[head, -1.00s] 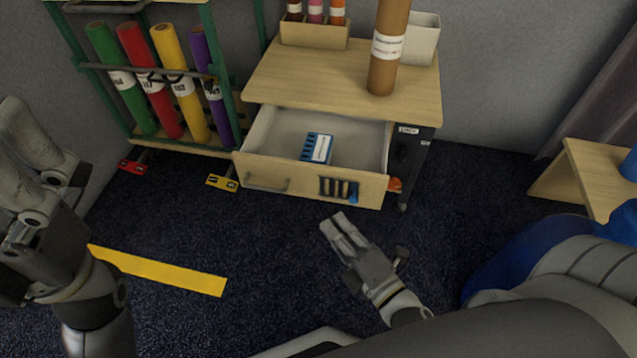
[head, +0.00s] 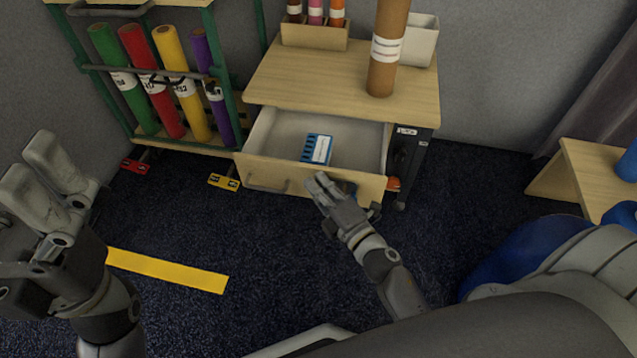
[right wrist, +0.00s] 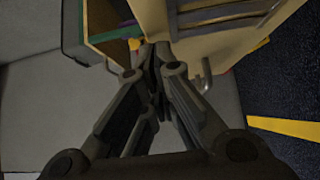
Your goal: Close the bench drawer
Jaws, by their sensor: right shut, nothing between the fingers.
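The bench drawer (head: 262,174) is pulled out from under the wooden bench top (head: 330,85). Its light wood front has a bar handle (head: 267,187) at the left. A blue and white box (head: 317,149) lies inside the drawer. My right gripper (head: 319,182) is shut and empty, its fingertips at the drawer front, right of the handle; I cannot tell if they touch. It hides part of the front. In the right wrist view the shut fingertips (right wrist: 155,50) show beside a wooden panel. My left gripper (head: 30,162) is open and empty at the far left, away from the drawer.
A rack with several coloured rolls (head: 160,85) stands left of the bench. A brown tube (head: 387,50) and a white bin (head: 420,40) stand on top. A small wooden table (head: 590,175) is at right. Dark floor with a yellow stripe (head: 170,270) lies clear in front.

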